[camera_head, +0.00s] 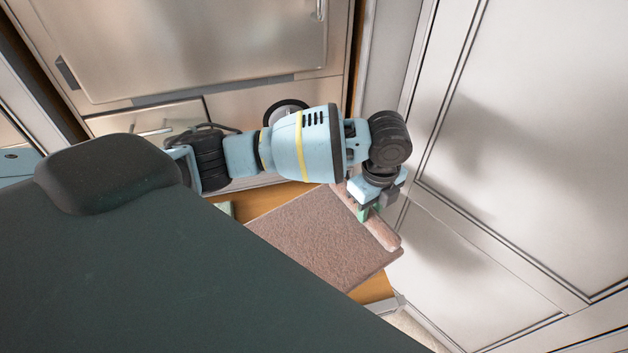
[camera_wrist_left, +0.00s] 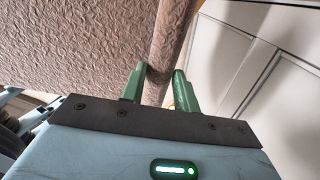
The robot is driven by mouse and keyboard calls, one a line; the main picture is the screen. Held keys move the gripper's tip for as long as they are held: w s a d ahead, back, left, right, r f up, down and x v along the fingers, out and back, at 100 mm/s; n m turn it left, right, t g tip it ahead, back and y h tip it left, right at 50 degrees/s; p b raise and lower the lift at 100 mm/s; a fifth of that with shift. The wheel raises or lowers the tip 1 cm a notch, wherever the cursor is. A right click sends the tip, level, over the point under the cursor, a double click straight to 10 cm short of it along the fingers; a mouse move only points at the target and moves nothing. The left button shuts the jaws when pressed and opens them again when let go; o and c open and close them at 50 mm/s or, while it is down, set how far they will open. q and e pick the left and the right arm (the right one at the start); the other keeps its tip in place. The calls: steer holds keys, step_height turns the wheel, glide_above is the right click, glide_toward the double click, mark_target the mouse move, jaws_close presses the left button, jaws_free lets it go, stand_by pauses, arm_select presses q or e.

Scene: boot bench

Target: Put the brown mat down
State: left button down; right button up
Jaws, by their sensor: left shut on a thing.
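The brown mat (camera_head: 325,235) is a flat, textured sheet with a thick rolled edge on its right side. In the head view it spreads above an orange-brown wooden surface. I cannot tell whether it touches that surface. My left gripper (camera_head: 368,213) is shut on the mat's rolled edge. In the left wrist view the green fingers (camera_wrist_left: 160,75) stand on both sides of the rolled edge, and the mat (camera_wrist_left: 75,40) fills the upper left. My right gripper is not in view.
The orange-brown wooden surface (camera_head: 376,289) shows around the mat. White panelled doors (camera_head: 530,130) stand close on the right. A pale cabinet with drawers (camera_head: 190,45) is at the back. My own dark body covers the lower left.

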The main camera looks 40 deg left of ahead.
arm_select(q)
steer(key=w+m, duration=0.1)
steer(key=r+m, duration=0.1)
steer(key=w+m, duration=0.1)
steer(key=m, duration=0.1)
steer(key=shift+w+d+r, duration=0.3)
steer(key=shift+r, duration=0.05)
step_height(320, 180, down, 10)
steer(key=shift+f+b, duration=0.1)
steer(key=shift+b, duration=0.35)
steer(key=c, duration=1.1)
jaws_free()
steer(key=shift+o, duration=0.2)
step_height(320, 180, up, 12)
steer(key=shift+p, duration=0.4)
